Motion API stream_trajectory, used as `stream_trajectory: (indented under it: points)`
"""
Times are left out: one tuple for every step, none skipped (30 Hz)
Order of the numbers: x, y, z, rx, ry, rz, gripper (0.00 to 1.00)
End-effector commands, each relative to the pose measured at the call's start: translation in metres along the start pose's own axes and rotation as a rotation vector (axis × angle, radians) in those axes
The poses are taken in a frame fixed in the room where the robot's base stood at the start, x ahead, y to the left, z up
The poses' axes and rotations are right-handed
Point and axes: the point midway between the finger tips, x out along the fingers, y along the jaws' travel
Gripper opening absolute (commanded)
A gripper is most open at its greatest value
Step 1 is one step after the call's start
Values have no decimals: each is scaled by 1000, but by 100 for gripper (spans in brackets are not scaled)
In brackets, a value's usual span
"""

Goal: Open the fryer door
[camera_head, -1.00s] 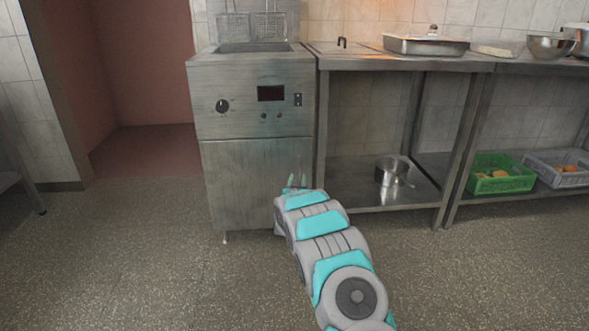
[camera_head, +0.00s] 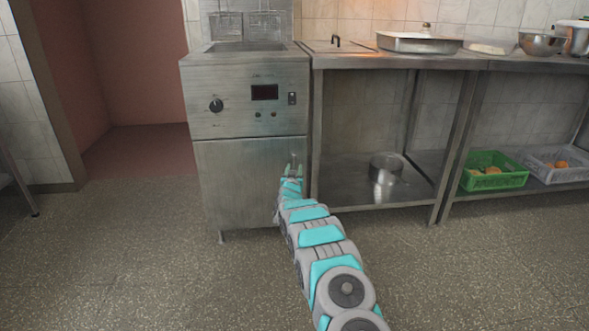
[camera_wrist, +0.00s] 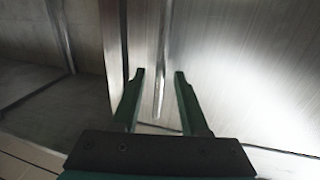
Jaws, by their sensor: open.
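The fryer (camera_head: 225,100) stands left of the steel table, with a knob, dark display and switches on its upper panel. Its door (camera_head: 240,180) is the plain steel panel below and looks shut. In the wrist view a slim vertical bar handle (camera_wrist: 161,75) runs down the door's surface (camera_wrist: 230,70). My gripper (camera_head: 293,168) is at the door's right side. In the wrist view my gripper (camera_wrist: 160,75) is open, its fingers on either side of the handle's lower end. I cannot tell whether they touch it.
A steel table (camera_head: 385,62) with a lower shelf stands right of the fryer, its leg close to my gripper. A pot (camera_head: 386,168) and a green crate (camera_head: 493,172) are on the lower shelves. Fryer baskets (camera_head: 245,27) hang above. The floor in front is clear.

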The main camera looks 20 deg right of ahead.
Motion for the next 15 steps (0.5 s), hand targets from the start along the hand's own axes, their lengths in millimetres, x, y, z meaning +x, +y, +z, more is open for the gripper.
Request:
stream_trajectory:
  points:
    - [3,0,0,0,2,0,45]
    - [4,0,0,1,2,0,45]
    - [6,0,0,1,2,0,45]
    - [6,0,0,0,2,0,45]
    - [7,0,0,0,1,0,45]
    - [8,0,0,0,0,0,45]
    - [8,0,1,-1,0,-1,45]
    - [9,1,1,-1,-1,-1,45]
    - [9,1,0,-1,-1,-1,45]
    - [9,1,0,-2,-1,-1,45]
    - [9,1,0,-2,-1,-1,45]
    - [9,1,0,-2,-1,-1,45]
    - [9,0,0,-2,-1,-1,45]
    - [9,0,0,-2,-1,-1,45]
    - [9,0,0,-2,0,-1,45]
